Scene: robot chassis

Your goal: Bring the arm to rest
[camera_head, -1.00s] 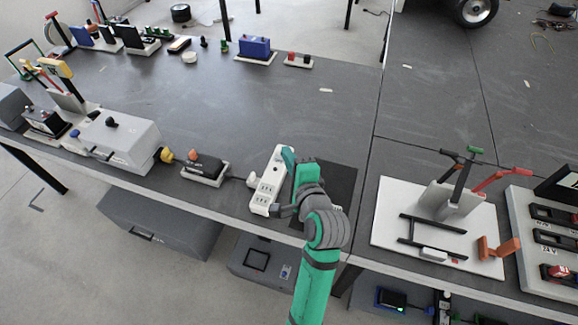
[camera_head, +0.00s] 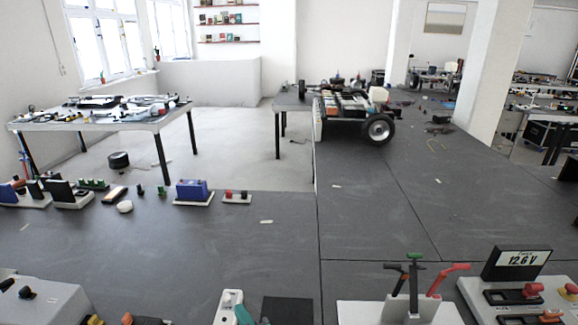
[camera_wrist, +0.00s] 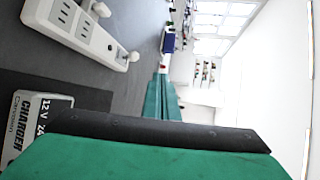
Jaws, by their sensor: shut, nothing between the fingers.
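My gripper (camera_wrist: 163,98) shows in the wrist view as green fingers pointing away, shut with nothing between them. A broad green part of my own arm with a black edge fills the bottom of that view. In the head view only a small teal bit of my arm (camera_head: 246,315) shows at the bottom edge, beside a white power strip (camera_head: 228,304). The power strip also shows at the upper left of the wrist view (camera_wrist: 78,28), apart from the fingers. The rest of the arm is out of the head view.
A charger (camera_wrist: 38,118) lies left in the wrist view, by a black mat (camera_head: 287,311). A wheeled chassis (camera_head: 350,115) stands far back. The middle of the grey table (camera_head: 380,215) is clear.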

